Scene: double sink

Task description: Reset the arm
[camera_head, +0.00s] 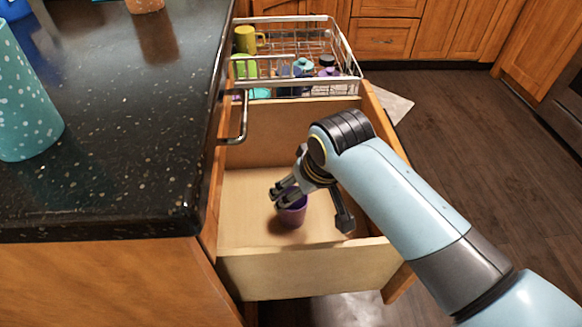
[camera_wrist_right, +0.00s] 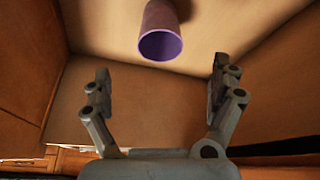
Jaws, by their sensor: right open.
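My right arm (camera_head: 395,185) reaches in from the right over an open wooden drawer (camera_head: 305,275). My right gripper (camera_head: 313,205) is open and empty, with its fingers pointing down into the drawer. My left gripper is not in view.
A black speckled countertop (camera_head: 110,130) lies left of the drawer, with a teal dotted cup (camera_head: 22,100) on it. A wire rack (camera_head: 300,60) with several cups and bottles is behind the drawer. Wooden cabinets (camera_head: 385,35) stand at the back. Open floor (camera_head: 460,120) lies to the right.

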